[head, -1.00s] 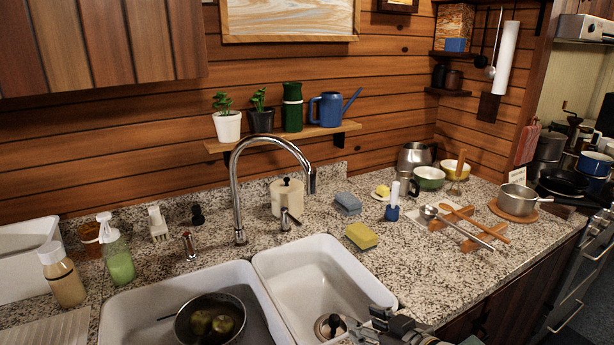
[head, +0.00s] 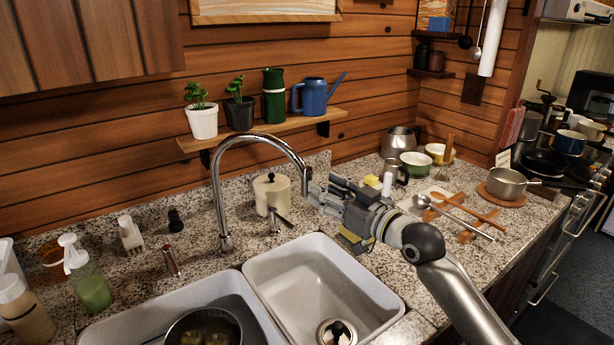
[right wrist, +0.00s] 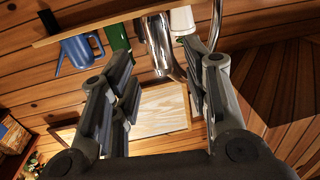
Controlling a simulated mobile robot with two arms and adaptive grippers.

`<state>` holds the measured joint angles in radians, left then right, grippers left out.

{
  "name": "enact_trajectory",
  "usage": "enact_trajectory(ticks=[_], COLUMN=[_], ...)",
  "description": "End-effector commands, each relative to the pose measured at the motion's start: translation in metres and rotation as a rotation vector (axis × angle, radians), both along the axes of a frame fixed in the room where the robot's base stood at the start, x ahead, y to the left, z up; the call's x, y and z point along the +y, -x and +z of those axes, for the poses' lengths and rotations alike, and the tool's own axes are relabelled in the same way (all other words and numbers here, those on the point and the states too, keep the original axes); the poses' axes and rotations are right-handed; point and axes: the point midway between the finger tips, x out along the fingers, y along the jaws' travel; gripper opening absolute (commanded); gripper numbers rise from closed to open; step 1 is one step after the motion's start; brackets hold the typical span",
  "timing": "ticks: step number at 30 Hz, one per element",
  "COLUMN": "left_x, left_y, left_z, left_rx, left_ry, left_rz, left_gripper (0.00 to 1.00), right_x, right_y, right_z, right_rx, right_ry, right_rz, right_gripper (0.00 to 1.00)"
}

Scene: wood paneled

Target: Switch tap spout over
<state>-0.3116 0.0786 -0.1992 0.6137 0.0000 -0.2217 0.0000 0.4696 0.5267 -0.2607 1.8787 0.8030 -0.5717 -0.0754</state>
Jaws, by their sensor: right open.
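The chrome tap spout (head: 262,136) arches from its base behind the sinks, and its downturned end is over the right basin's back edge. My right gripper (head: 318,190) is just right of that end, its fingers towards it. In the right wrist view the spout (right wrist: 158,45) appears upside down, its end in the gap between the open fingers of my right gripper (right wrist: 157,72). I see no clear contact. The tap lever (head: 276,218) stands right of the spout's base. My left gripper is not in view.
The left basin holds a pan (head: 205,328); the right basin (head: 300,275) is empty. Behind the tap a shelf (head: 245,138) carries plants, a green canister and a blue watering can (head: 312,97). A cream pot (head: 270,193) stands close behind the spout.

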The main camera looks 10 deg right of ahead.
Motion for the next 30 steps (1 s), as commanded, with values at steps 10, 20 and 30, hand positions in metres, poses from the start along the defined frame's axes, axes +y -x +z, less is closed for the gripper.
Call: enact_trajectory(ticks=[10, 20, 30], left_x=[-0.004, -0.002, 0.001], left_y=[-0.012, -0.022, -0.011], left_z=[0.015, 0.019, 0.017], left_rx=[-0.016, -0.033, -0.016], left_ry=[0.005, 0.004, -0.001], left_rz=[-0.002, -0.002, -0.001], left_gripper=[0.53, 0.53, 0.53], right_x=[0.024, 0.031, 0.031], right_y=[-0.044, -0.056, -0.056], right_z=[0.002, 0.000, 0.000], right_rx=[0.000, 0.000, 0.000], right_ry=[-0.001, 0.001, 0.001], right_rz=[0.000, 0.000, 0.000], right_gripper=[0.43, 0.43, 0.25])
